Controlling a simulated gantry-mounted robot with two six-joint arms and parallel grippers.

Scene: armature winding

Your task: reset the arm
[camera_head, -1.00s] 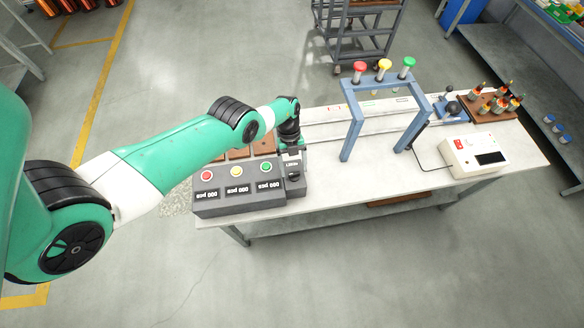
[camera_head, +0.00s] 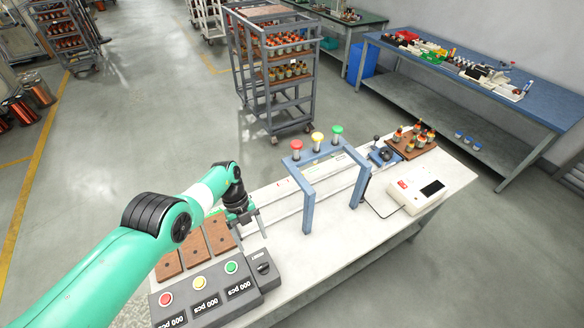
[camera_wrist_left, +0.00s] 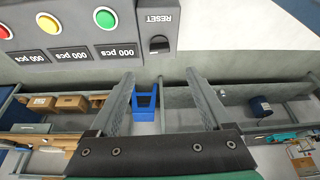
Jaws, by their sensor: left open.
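My left gripper (camera_head: 248,218) is open and empty, above the white workbench (camera_head: 345,222) just behind the grey control box (camera_head: 232,304). The box has red, yellow and green buttons, counters reading 000 pcs, and a RESET panel with a dark knob (camera_head: 263,268). In the left wrist view, the two fingers (camera_wrist_left: 160,80) are spread apart. The RESET knob (camera_wrist_left: 159,44) is ahead of them, apart from the fingertips. My right gripper is in neither view.
Brown plates (camera_head: 193,249) lie beside my left gripper. A blue frame (camera_head: 308,200) stands over the rail, below a red, yellow and green lamp row. A white meter (camera_head: 413,194) and a brown tray of armatures (camera_head: 407,154) are farther right.

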